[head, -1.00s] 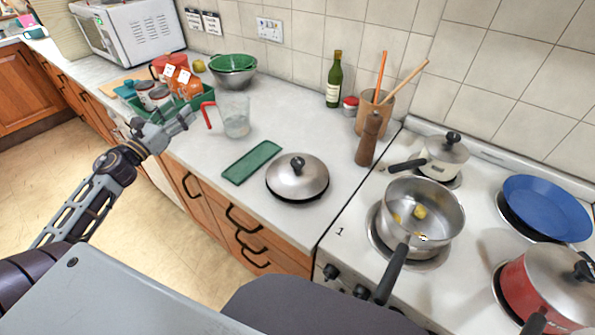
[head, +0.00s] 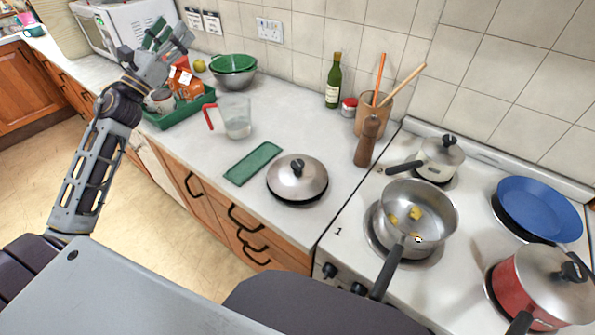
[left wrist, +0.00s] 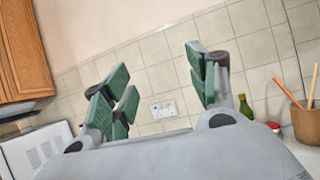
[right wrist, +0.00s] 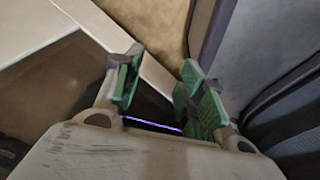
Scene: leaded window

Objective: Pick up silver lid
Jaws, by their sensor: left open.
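The silver lid (head: 297,178) with a dark knob rests on the worktop, to the right of a green mat (head: 252,163). My left gripper (head: 168,40) is raised at the upper left in the head view, in front of the microwave and far from the lid. It is open and empty; its green-padded fingers (left wrist: 160,92) stand apart in the left wrist view. My right gripper (right wrist: 155,85) shows only in its wrist view, open with nothing between its green pads, low by my own body. The lid shows in neither wrist view.
A saucepan (head: 417,207) with yellow pieces stands on the hob, right of the lid. A wooden mill (head: 367,142), utensil pot (head: 372,112) and bottle (head: 333,80) stand behind. A jug (head: 235,117) and green crate (head: 172,119) stand on the left worktop.

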